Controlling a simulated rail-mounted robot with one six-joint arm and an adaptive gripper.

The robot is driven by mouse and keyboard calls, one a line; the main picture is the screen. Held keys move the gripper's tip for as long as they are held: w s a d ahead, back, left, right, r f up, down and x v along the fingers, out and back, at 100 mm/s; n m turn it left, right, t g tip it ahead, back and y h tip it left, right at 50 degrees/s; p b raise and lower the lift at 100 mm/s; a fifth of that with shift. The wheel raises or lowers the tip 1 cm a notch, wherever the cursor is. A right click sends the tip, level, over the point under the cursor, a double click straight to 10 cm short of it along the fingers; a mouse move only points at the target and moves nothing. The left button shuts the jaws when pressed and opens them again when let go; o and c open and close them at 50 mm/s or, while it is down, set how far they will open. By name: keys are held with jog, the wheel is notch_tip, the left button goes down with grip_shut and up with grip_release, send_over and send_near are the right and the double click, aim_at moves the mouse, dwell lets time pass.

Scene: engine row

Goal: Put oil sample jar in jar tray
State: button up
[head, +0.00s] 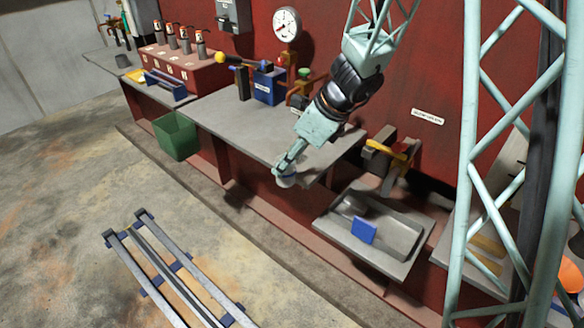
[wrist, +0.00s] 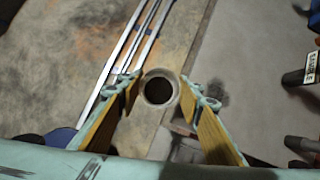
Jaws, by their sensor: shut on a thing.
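My gripper (head: 287,168) is shut on the oil sample jar (head: 286,181), a small pale grey round vessel, held in front of the grey bench's front edge. In the wrist view the jar (wrist: 147,91) shows as a grey ring with a dark middle, between the tips of the two fingers (wrist: 160,90). The fingers hide part of the jar in the head view. A low blue-sided tray (head: 166,86) lies on the bench further left; I cannot tell for sure whether it is the jar tray.
The grey bench (head: 225,118) carries a blue box (head: 269,86) and valves near the wall. A green bin (head: 175,136) stands below. A grey basin (head: 390,250) with a blue block (head: 363,230) is at right. Metal rails (head: 165,270) lie on the floor.

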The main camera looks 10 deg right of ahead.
jog(key=w+a+r+n+g, duration=0.4)
jog(key=a+r+n+g, duration=0.25)
jog(key=n, duration=0.85)
jog(key=w+d+r+n+g+h, duration=0.1)
jog(key=d+r+n+h, duration=0.1)
jog(key=d, duration=0.7)
jog(key=w+d+r+n+g+h, duration=0.1)
jog(key=d+r+n+h, duration=0.2)
jog(key=d+n, duration=0.4)
jog(key=d, duration=0.2)
jog(key=shift+d+r+n+g+p, duration=0.3)
jog(key=shift+d+r+g, duration=0.05)
jog(key=shift+d+r, duration=0.05)
jog(key=shift+a, duration=0.15)
